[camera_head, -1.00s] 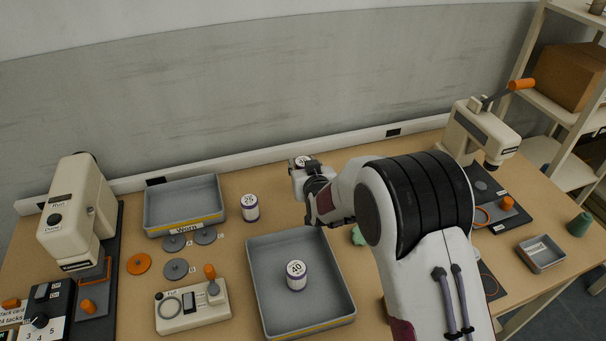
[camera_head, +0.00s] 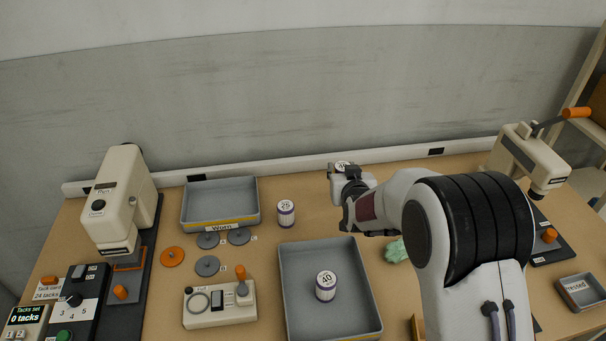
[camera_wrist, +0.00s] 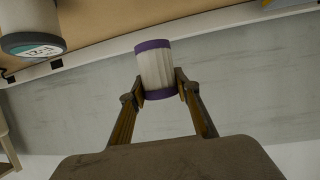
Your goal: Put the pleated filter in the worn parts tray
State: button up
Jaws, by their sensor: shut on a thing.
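The pleated filter (camera_wrist: 155,70), a pale ribbed cylinder with purple end bands, is held between the two fingers of my gripper (camera_wrist: 160,85) in the wrist view. In the head view my gripper (camera_head: 342,178) is raised near the back of the bench, and a white numbered end of the filter (camera_head: 342,166) shows at it. The worn parts tray (camera_head: 220,205) is a grey tray labelled "Worn" at the back left. It looks empty, and my gripper is well to its right.
A canister marked 25 (camera_head: 286,213) stands between the Worn tray and my gripper. A larger grey tray (camera_head: 291,300) holds a canister marked 40 (camera_head: 326,286). Grey discs (camera_head: 207,266) and a small tester (camera_head: 220,304) lie left.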

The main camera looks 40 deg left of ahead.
jog(key=s+a+n+g+y, duration=0.1)
jog(key=s+a+n, duration=0.1)
jog(key=s+a, duration=0.6)
jog(key=s+a+r+n+g+y, duration=0.1)
jog(key=s+a+n+g+y, duration=0.1)
jog(key=s+a, duration=0.7)
jog(key=a, duration=0.5)
jog(key=shift+s+g, duration=0.3)
jog(key=shift+d, duration=0.1)
send_over(243, 212)
jog(key=shift+f, duration=3.05)
jog(key=shift+f, duration=1.85)
jog(key=shift+f, duration=0.1)
jog(key=o, duration=1.1)
